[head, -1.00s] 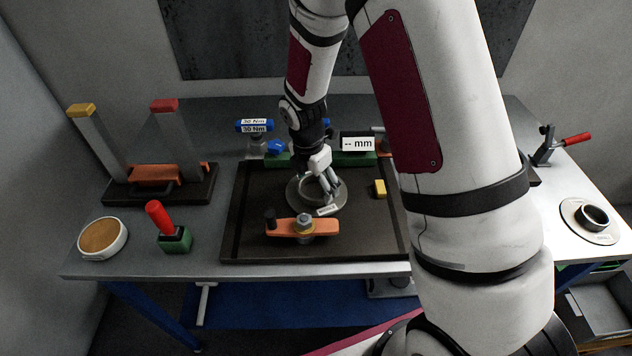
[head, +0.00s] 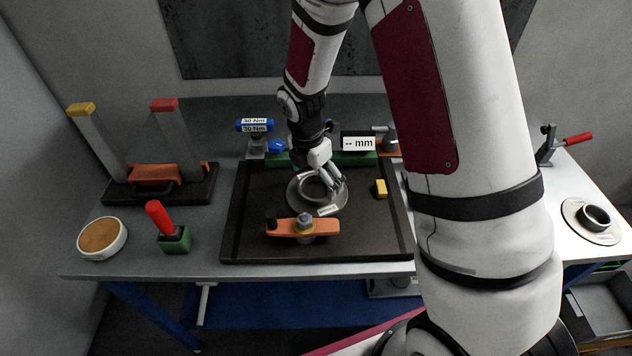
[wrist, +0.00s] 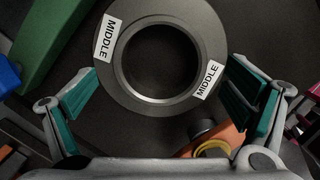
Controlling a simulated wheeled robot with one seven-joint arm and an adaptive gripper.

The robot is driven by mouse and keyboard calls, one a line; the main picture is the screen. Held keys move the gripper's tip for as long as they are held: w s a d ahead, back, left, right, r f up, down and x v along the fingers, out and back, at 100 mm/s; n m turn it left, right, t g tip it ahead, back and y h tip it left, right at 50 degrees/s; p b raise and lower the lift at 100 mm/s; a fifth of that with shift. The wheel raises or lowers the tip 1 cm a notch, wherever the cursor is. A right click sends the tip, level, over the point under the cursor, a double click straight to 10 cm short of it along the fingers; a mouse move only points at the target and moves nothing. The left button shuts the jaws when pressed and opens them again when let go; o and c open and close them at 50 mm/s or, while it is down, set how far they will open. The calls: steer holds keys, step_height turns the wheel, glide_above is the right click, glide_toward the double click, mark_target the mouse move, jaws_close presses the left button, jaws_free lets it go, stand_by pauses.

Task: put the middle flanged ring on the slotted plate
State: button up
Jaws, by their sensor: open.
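The middle flanged ring (head: 299,202) is a grey metal ring with a wide flat flange, lying flat on a dark plate (head: 375,235) on the bench. In the wrist view the ring (wrist: 119,72) carries two white MIDDLE labels and shows an open bore. My gripper (head: 336,184) is over the ring's right side in the head view. In the wrist view its teal-padded fingers (wrist: 165,100) are spread wide on either side of the ring's lower part, with nothing held. I cannot tell for sure which surface is the slotted plate; slots are not clear.
An orange bar (head: 318,227) with a knob lies just in front of the ring. A yellow block (head: 380,189) is to its right. A red-handled tool (head: 160,222) and a round tan-topped dish (head: 102,238) stand left. Another dark ring (head: 596,216) sits on a disc far right.

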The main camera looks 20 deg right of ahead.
steer(key=s+r+m+t, duration=0.1)
steer(key=s+r+m, duration=0.4)
steer(key=r, duration=0.7)
steer(key=s+r+m+t, duration=0.1)
steer(key=s+r+m, duration=0.45)
steer(key=r, duration=0.55)
steer(key=s+r+m+t+y, duration=0.1)
steer(key=s+r+m, duration=0.4)
steer(key=s+m, duration=0.6)
steer(key=shift+s+d+r+m+t+y+b, duration=0.15)
steer(key=shift+s+r+m+t+y+b, duration=0.25)
steer(key=shift+m+t, duration=0.55)
steer(key=shift+d, duration=0.1)
